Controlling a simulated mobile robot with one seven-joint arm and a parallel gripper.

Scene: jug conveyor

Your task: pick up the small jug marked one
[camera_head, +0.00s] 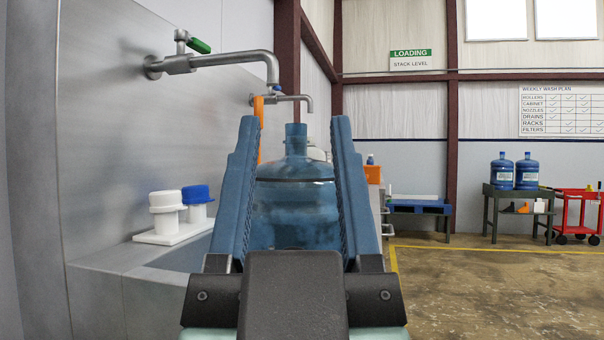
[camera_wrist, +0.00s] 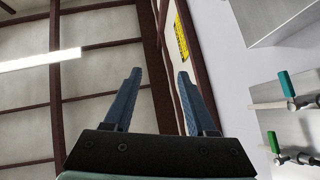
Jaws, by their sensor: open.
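A translucent blue jug (camera_head: 294,210) with a narrow neck stands upright in the head view, seen between my two fingers. I cannot make out a number on it, and its base is hidden behind my gripper. My gripper (camera_head: 295,122) is open, with one blue finger on each side of the jug in the picture. The jug appears beyond the fingers, and I see no clear contact. In the wrist view my gripper (camera_wrist: 160,72) is open and empty against the ceiling and wall, with no jug there.
A steel tap (camera_head: 220,63) juts from the wall on the left, above a basin edge. White and blue caps (camera_head: 196,195) sit on a white rack. At right, two blue jugs (camera_head: 514,172) stand on a dark table (camera_head: 513,192) beside a red cart (camera_head: 578,208).

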